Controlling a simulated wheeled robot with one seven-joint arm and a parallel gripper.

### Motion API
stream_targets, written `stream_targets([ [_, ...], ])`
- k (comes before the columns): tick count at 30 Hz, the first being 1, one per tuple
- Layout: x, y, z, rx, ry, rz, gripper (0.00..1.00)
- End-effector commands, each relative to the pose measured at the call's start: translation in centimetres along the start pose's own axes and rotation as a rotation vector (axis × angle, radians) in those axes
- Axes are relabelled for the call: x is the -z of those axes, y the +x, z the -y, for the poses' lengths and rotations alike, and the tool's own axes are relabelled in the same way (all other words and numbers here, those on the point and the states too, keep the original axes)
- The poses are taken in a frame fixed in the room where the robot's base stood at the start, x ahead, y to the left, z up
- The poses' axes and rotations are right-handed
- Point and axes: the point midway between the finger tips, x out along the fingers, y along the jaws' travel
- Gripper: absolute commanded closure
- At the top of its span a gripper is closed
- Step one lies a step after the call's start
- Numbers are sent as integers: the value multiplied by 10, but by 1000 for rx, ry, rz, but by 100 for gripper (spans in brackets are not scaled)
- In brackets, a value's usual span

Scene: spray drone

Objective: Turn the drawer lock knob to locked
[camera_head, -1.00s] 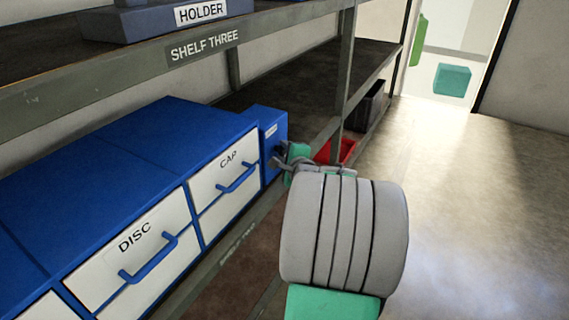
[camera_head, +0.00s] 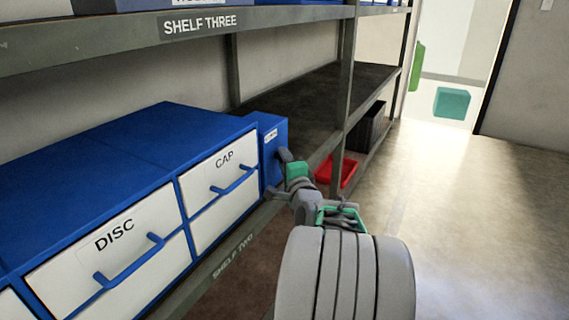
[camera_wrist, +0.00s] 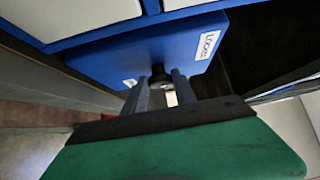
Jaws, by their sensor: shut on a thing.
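The lock is a small blue box (camera_head: 271,137) at the right end of the blue drawer cabinet, with a white label on its face. In the wrist view the blue lock box (camera_wrist: 150,55) fills the upper middle, with a label near its right edge and a smaller one at lower left. The dark knob (camera_wrist: 158,75) sits on its face between my fingers. My gripper (camera_wrist: 161,86) is shut on the knob. In the head view my gripper (camera_head: 277,173) is at the box's front, and my wrist hides the knob. The knob's pointing direction cannot be told.
The white drawers marked CAP (camera_head: 224,178) and DISC (camera_head: 125,245) have blue handles and appear shut. A red bin (camera_head: 337,172) and a dark crate (camera_head: 371,127) stand beyond the shelf post (camera_head: 343,90). A shelf edge runs above. Open floor (camera_head: 480,210) lies to the right.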

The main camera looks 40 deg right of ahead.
Motion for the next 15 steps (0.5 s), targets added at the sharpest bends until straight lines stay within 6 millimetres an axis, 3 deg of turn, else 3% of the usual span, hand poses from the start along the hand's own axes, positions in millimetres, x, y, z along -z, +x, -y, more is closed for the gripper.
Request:
stream_targets([
  [4,-1,0,-1,-2,0,1,100],
  [5,-1,0,-1,-2,0,1,66],
  [12,0,0,0,-1,0,0,47],
  [15,0,0,0,-1,0,0,45],
])
